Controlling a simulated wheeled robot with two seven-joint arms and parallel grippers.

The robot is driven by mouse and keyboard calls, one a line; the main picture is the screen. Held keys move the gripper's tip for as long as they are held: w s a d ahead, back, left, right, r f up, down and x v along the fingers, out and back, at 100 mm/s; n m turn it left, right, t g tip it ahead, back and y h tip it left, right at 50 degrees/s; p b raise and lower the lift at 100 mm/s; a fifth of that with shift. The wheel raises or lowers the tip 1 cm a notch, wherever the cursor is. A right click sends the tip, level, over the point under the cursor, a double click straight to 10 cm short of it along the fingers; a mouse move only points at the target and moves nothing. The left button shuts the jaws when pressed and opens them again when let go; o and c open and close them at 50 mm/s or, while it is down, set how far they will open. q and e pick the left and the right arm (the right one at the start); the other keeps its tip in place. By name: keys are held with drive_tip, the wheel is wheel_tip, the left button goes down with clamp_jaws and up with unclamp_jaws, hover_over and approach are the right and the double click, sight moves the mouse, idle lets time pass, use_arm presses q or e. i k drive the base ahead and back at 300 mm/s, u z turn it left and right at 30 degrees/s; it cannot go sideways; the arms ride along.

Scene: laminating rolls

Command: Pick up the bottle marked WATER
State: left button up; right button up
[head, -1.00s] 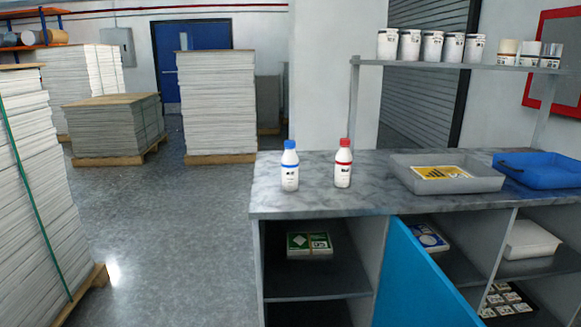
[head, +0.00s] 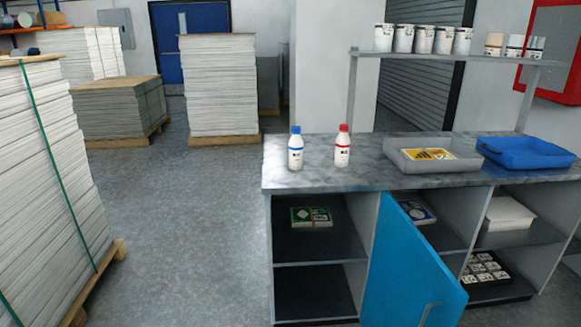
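Two small white bottles stand upright on the grey marbled counter (head: 375,175). The left bottle (head: 295,152) has a blue cap and a blue band. The right bottle (head: 342,150) has a red cap and a red band. Both have dark label marks too small to read, so I cannot tell which says WATER. The bottles stand apart, near the counter's left end. Neither of my grippers is in view.
A grey tray (head: 460,166) with a yellow card and a blue tray (head: 545,158) sit right of the bottles. A shelf (head: 440,58) above holds several tins. A blue cabinet door (head: 410,275) stands open in front. Paper stacks (head: 40,180) are left; the floor between is clear.

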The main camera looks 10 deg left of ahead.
sight(295, 144)
drive_tip(key=z, duration=0.15)
drive_tip(key=k, duration=0.55)
drive_tip(key=u, duration=1.75)
drive_tip(key=i, duration=3.95)
drive_tip(key=z, duration=1.35)
